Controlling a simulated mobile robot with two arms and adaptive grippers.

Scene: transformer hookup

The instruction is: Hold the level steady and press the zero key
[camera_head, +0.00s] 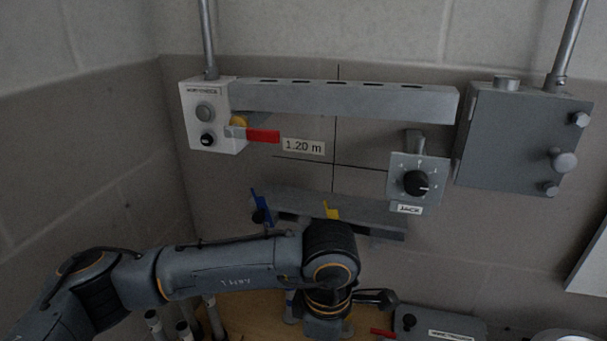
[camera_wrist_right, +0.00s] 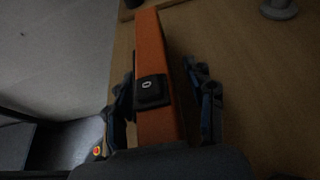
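The orange level (camera_wrist_right: 152,45) is a long bar running up the right wrist view above a wooden surface. A black key marked 0 (camera_wrist_right: 151,90) sits on its face. My right gripper (camera_wrist_right: 163,85) has one finger on each side of the level. The left finger looks close to the bar; a gap shows between the bar and the right finger. My left gripper (camera_head: 327,322) points down at the bottom of the head view, its fingers hidden by its own wrist. The level and my right gripper do not show in the head view.
A wooden bench top (camera_head: 255,308) lies under my left arm, with a dark box (camera_head: 438,324) at its right. On the wall are a white switch box (camera_head: 208,118), a grey rail (camera_head: 340,101), a knob panel (camera_head: 416,182) and a grey box (camera_head: 520,135).

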